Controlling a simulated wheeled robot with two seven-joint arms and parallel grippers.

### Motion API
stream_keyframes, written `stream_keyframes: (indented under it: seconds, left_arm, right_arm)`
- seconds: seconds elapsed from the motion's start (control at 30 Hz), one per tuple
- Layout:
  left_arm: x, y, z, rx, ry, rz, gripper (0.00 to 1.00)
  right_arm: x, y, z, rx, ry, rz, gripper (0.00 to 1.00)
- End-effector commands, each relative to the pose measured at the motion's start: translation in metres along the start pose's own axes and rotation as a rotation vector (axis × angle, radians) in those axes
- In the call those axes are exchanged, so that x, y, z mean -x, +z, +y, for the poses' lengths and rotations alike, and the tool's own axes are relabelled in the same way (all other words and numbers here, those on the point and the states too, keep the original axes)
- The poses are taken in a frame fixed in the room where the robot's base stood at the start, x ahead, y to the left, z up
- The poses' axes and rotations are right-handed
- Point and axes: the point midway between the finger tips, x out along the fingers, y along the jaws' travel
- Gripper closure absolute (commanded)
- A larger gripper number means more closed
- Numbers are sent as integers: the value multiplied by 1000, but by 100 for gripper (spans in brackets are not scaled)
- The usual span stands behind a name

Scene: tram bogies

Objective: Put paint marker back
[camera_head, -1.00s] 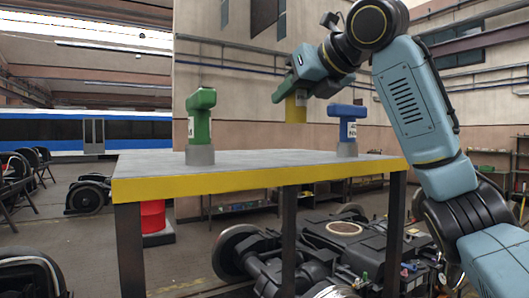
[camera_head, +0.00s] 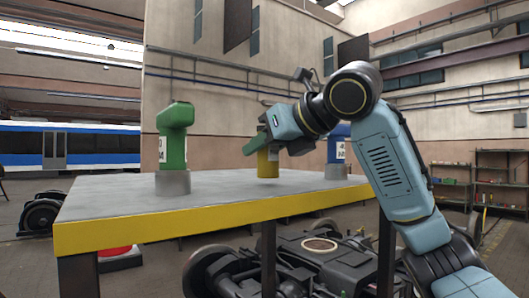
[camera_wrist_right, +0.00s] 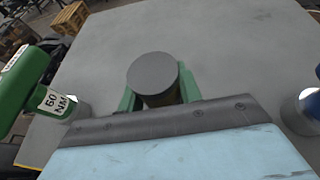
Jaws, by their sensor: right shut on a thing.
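The paint marker, a thick yellow cylinder (camera_head: 267,164), is upright in my right gripper (camera_head: 266,146). In the right wrist view its round dark grey top (camera_wrist_right: 153,74) shows between the two green fingers of my right gripper (camera_wrist_right: 158,95), which are shut on it. Its lower end is just over or on the grey table top (camera_head: 225,184), with a small dark shadow under it. I cannot tell if it touches. My left gripper is in neither view.
A green tool (camera_head: 174,145) labelled NM stands in a grey holder on the left of the table. It also shows in the wrist view (camera_wrist_right: 25,78). A blue tool (camera_head: 338,148) stands at the right, partly behind my right arm.

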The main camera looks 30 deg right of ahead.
Motion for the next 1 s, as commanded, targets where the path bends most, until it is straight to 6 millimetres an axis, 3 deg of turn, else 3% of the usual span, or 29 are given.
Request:
stream_keyframes:
  seconds: [0.1, 0.5, 0.53, 0.67, 1.0]
  left_arm:
    - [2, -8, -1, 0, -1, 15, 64]
    - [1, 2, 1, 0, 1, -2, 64]
    - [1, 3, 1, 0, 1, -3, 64]
    - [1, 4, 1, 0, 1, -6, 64]
    - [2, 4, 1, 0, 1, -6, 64]
  right_arm:
    - [-4, -9, 0, 0, -1, 1, 90]
    - [-5, -13, 0, 0, -1, -1, 90]
    - [-5, -13, 0, 0, 0, 0, 63]
    - [-5, -13, 0, 0, 0, 0, 46]
    - [-4, -10, 0, 0, 0, -1, 43]
